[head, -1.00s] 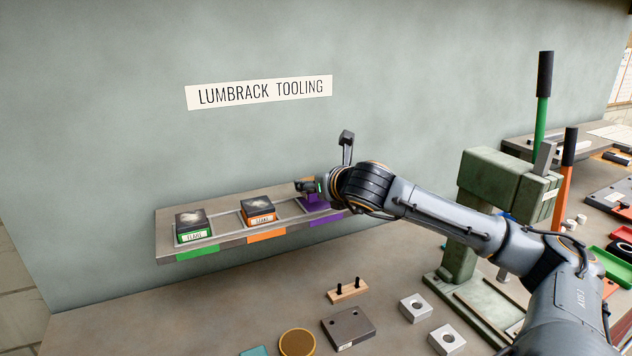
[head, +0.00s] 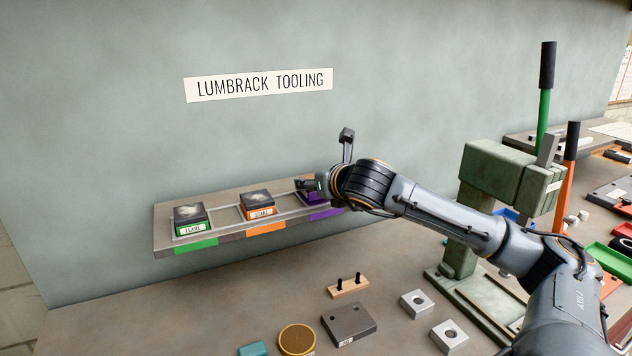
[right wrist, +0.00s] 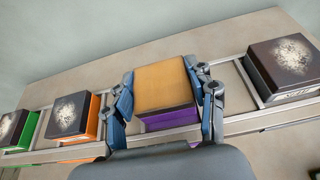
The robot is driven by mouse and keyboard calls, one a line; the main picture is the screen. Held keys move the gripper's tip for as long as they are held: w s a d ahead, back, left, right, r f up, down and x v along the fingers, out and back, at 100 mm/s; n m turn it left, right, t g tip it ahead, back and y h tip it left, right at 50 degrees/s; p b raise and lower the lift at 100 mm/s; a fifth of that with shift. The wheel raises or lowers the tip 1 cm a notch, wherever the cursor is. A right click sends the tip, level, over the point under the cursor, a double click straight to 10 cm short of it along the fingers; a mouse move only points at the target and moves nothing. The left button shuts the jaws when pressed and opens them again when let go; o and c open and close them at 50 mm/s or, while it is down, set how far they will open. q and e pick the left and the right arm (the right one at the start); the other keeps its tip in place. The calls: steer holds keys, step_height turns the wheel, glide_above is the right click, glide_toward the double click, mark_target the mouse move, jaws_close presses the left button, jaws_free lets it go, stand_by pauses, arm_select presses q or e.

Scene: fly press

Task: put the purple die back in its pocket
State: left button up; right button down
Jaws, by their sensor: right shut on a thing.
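The purple die, with a tan top and purple lower sides, shows in the right wrist view (right wrist: 165,95) between the fingers of my right gripper (right wrist: 165,100), which is shut on it. In the head view the purple die (head: 313,198) is mostly hidden by my gripper (head: 312,185). It is at the purple-marked pocket of the wall shelf (head: 180,256), above the purple strip (head: 326,214). I cannot tell whether it is fully seated. My left gripper is not in view.
The green die (head: 190,220) and orange die (head: 257,205) sit in pockets to the left. Another dark-topped die (right wrist: 285,65) stands to the right in the wrist view. A green press (head: 490,185) stands right of the shelf. Several parts lie on the bench below.

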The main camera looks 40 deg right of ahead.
steer(key=shift+r+b, duration=0.25)
steer(key=shift+b, duration=0.6)
stand_by(0.9)
steer(key=shift+f+b, duration=0.55)
steer(key=shift+b, duration=0.65)
stand_by(1.0)
steer(key=shift+b, duration=0.4)
stand_by(0.7)
steer(key=shift+s, duration=0.1)
steer(key=shift+c, duration=1.8)
jaws_free()
steer(key=shift+a, duration=0.1)
steer(key=shift+f, duration=0.2)
steer(key=v, duration=1.2)
steer(key=shift+s+r, duration=0.1)
